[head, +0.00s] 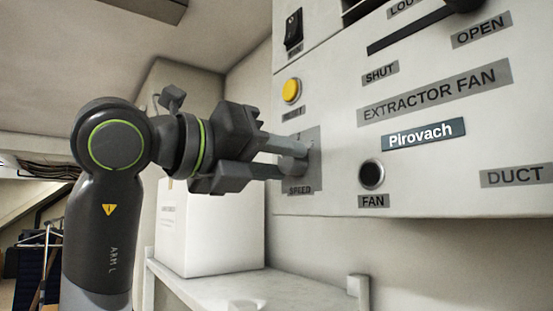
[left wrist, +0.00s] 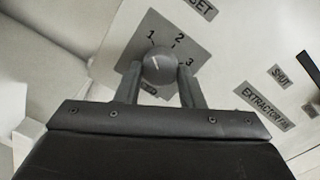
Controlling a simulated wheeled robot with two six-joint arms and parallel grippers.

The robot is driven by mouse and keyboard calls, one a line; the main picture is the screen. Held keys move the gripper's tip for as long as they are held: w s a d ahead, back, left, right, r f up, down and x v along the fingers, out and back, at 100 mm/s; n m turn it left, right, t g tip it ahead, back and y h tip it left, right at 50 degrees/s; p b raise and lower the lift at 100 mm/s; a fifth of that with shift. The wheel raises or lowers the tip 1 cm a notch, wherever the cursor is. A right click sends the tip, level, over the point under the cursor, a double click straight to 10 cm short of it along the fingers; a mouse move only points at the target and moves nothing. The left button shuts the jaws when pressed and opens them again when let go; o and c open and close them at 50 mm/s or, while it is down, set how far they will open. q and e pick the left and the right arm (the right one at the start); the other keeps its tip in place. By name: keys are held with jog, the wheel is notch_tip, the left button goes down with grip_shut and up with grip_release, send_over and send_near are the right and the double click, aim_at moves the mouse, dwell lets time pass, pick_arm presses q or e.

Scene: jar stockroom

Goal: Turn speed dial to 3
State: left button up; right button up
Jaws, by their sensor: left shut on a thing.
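The speed dial (left wrist: 159,66) is a round grey knob on a grey plate (left wrist: 143,45) marked 1, 2 and 3 in the left wrist view. A small pale mark shows on its face; I cannot tell for sure which number it points to. My left gripper (left wrist: 160,84) is shut on the dial, one finger on each side. In the head view my left gripper (head: 284,158) reaches from the left to the dial plate (head: 315,172), above the SPEED label. The fingers hide most of the dial and its numbers there. My right gripper is not in view.
The white extractor fan panel (head: 430,190) carries a yellow button (head: 291,91), a black rocker switch (head: 294,28), a dark round FAN indicator (head: 372,174) and a slider slot between SHUT and OPEN. A white box (head: 205,230) stands on a shelf (head: 290,292) below.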

pick_arm(q)
jog(key=shift+f+m+b, duration=0.2)
jog(key=shift+m+b, duration=0.5)
jog(key=shift+b, duration=0.05)
jog(key=shift+m+b, duration=1)
jog(key=shift+m, duration=0.2)
jog(key=m+b, duration=0.1)
jog(key=m, duration=0.1)
jog(key=shift+m, duration=0.4)
jog(key=m+b, duration=0.1)
jog(key=m, duration=0.1)
jog(key=shift+w+a+m, duration=0.1)
jog(key=shift+m, duration=0.3)
jog(key=m, duration=0.2)
jog(key=shift+r+m+h+b, duration=0.1)
jog(key=shift+m+h+b, duration=0.2)
jog(key=shift+m, duration=0.1)
jog(key=m, duration=0.4)
jog(key=shift+w, duration=0.1)
jog(key=m, duration=0.6)
jog(key=shift+a+r+m+g+h, duration=0.1)
jog(key=shift+m+g+h, duration=0.2)
jog(key=shift+g, duration=0.1)
